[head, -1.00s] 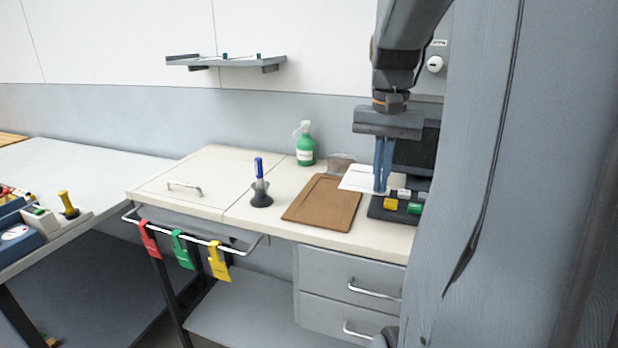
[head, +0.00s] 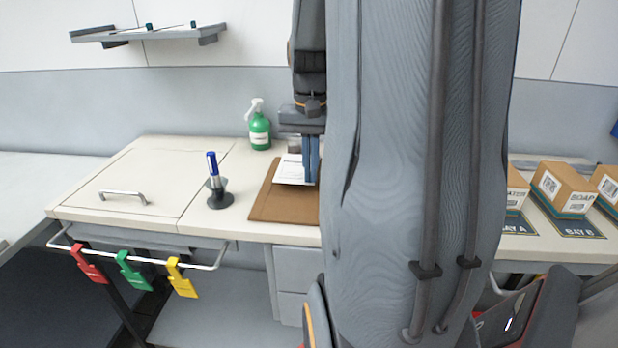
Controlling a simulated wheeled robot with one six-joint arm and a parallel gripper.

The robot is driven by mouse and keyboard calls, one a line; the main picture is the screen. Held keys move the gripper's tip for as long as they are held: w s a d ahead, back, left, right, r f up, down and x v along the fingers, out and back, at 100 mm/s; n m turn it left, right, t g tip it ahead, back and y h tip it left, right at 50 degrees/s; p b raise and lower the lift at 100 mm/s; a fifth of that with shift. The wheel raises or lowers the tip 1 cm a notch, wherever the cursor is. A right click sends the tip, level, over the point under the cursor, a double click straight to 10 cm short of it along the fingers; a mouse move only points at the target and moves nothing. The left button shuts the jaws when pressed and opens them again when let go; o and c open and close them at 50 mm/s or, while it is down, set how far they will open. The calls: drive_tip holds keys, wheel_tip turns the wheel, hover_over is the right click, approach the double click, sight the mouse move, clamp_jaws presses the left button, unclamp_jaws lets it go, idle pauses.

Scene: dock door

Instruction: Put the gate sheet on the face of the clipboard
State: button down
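The clipboard (head: 268,205) is a brown board lying on the cream worktop, its right part hidden behind my arm. The gate sheet (head: 291,172) is a white sheet with print, over the upper part of the clipboard. Its right end is at my gripper (head: 311,178), whose blue fingers point down and are close together on it. I cannot tell whether the sheet touches the board or is held just above it.
A green spray bottle (head: 259,128) stands behind the clipboard, and a blue pen in a dark holder (head: 216,185) stands left of it. Red, green and yellow tags (head: 182,279) hang on the front rail. Boxes (head: 563,187) stand on the right. The left worktop is clear.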

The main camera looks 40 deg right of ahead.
drive_tip(key=shift+f, duration=1.4)
drive_tip(key=shift+f, duration=0.1)
drive_tip(key=c, duration=2)
unclamp_jaws()
wheel_tip(320, 180, up, 12)
drive_tip(key=shift+r+b, duration=0.15)
drive_tip(key=shift+b, duration=0.6)
drive_tip(key=shift+a, duration=0.1)
